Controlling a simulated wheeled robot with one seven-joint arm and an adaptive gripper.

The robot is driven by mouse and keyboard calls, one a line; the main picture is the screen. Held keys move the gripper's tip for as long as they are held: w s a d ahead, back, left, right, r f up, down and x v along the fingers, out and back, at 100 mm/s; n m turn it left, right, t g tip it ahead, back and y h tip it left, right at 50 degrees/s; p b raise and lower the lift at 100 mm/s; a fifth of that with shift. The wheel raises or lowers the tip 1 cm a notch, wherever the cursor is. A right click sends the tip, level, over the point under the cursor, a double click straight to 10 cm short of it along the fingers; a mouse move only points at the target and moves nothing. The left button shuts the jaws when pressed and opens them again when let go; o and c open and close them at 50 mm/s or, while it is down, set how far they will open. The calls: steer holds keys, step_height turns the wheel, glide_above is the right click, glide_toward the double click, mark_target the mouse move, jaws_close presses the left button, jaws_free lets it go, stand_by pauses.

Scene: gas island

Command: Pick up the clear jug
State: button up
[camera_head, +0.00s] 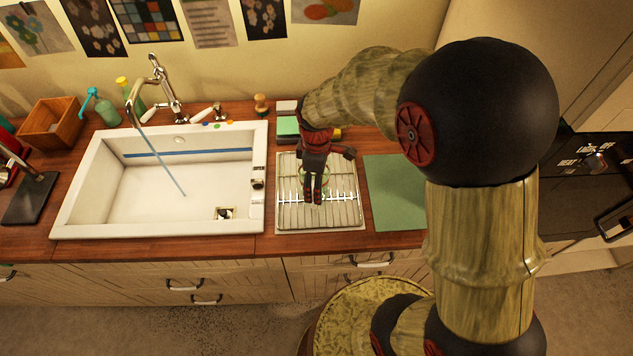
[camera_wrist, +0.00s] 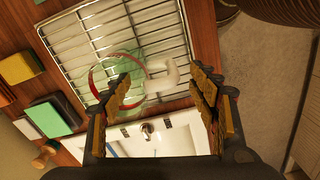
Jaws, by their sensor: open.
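The clear jug stands on the wire drying rack (camera_head: 346,216) to the right of the sink, mostly hidden behind my gripper (camera_head: 312,201) in the head view. In the wrist view the jug (camera_wrist: 112,72) is see-through and greenish with a red rim. Its pale, thick handle (camera_wrist: 163,76) points to the right in that view. My gripper (camera_wrist: 161,78) is open, with one finger over the jug's side and the other beyond the handle. The handle shows between the fingers. I cannot tell whether either finger touches the jug.
The white sink (camera_head: 90,205) lies left of the rack, its faucet (camera_head: 160,85) behind it. A green mat (camera_head: 395,190) lies to the right. Sponges (camera_head: 287,126) and a wooden-handled brush (camera_head: 261,103) sit behind the rack. A wooden box (camera_head: 54,122) stands far left.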

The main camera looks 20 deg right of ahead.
steer(key=f, duration=0.4)
steer(key=shift+a, duration=0.3)
steer(key=shift+c, duration=0.8)
steer(key=c, duration=1.3)
steer(key=shift+c, duration=0.3)
